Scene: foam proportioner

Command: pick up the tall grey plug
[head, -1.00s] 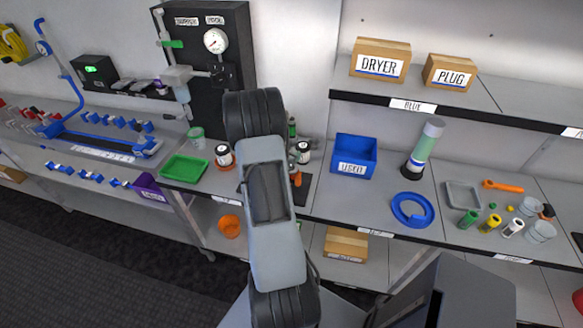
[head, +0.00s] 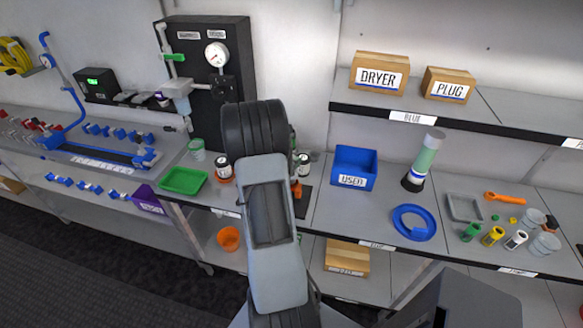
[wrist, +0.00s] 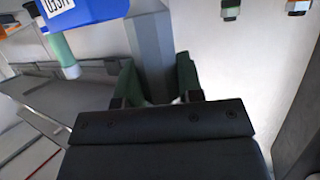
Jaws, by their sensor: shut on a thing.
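My gripper (wrist: 157,80) shows in the wrist view with its two green fingers on either side of a tall grey faceted piece, the tall grey plug (wrist: 152,45). The fingers are shut on it. The plug stands up between them and extends away past the fingertips. Its lower end is hidden behind the dark gripper body. In the head view my own arm covers the gripper and the plug, so neither can be made out there.
A green tray (head: 184,180) lies left of my arm. A black gauge panel (head: 235,85) rises behind.

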